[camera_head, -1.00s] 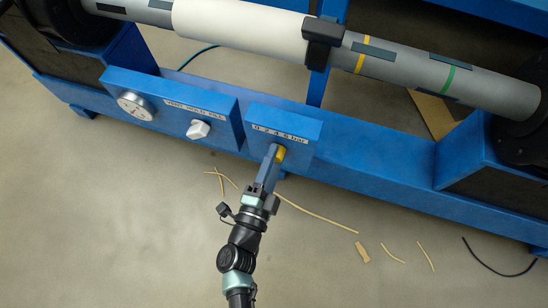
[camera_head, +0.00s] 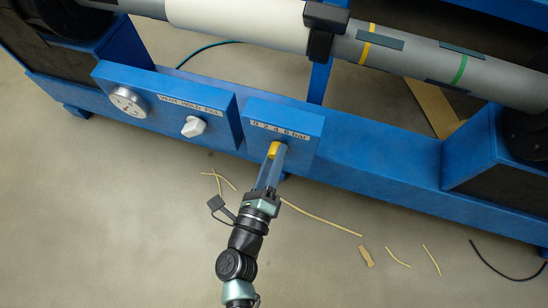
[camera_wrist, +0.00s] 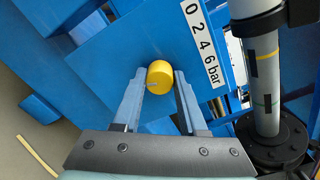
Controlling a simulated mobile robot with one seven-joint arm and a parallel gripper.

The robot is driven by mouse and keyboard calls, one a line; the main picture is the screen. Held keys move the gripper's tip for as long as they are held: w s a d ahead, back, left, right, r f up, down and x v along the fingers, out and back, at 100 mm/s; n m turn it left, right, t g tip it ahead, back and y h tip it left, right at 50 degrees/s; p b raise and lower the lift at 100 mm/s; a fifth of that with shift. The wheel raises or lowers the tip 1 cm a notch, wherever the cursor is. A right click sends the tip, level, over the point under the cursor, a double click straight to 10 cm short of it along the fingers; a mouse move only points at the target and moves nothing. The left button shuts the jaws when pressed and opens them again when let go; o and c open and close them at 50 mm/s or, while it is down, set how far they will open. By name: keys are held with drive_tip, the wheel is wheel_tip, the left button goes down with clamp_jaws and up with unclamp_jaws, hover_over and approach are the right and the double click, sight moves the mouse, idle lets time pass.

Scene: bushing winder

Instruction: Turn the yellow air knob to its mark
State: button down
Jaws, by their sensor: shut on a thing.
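The yellow air knob (camera_head: 273,150) sits on the front of a blue box (camera_head: 301,146) under a label reading 0 2 4 6 bar (camera_head: 279,130). My gripper (camera_head: 273,156) reaches it from below and is shut on the knob. In the wrist view the knob (camera_wrist: 160,75) lies between the two finger ends of my gripper (camera_wrist: 160,82), and the scale label (camera_wrist: 203,45) is to its right. A small pale mark shows on the knob's lower left. Which number the knob points to cannot be told.
Left of the box are a white knob (camera_head: 193,126) on a labelled panel and a round gauge (camera_head: 129,102). A grey and white roller (camera_head: 240,22) runs above. Thin strips and a brown scrap (camera_head: 366,256) lie on the open floor.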

drive_tip(key=shift+f+m+b, duration=0.1)
drive_tip(key=shift+m+b, duration=0.9)
drive_tip(key=shift+m, duration=1.1)
drive_tip(key=shift+c, duration=2.3)
unclamp_jaws()
drive_tip(key=p+v, duration=0.3)
drive_tip(key=v, duration=1)
drive_tip(key=shift+p, duration=0.4)
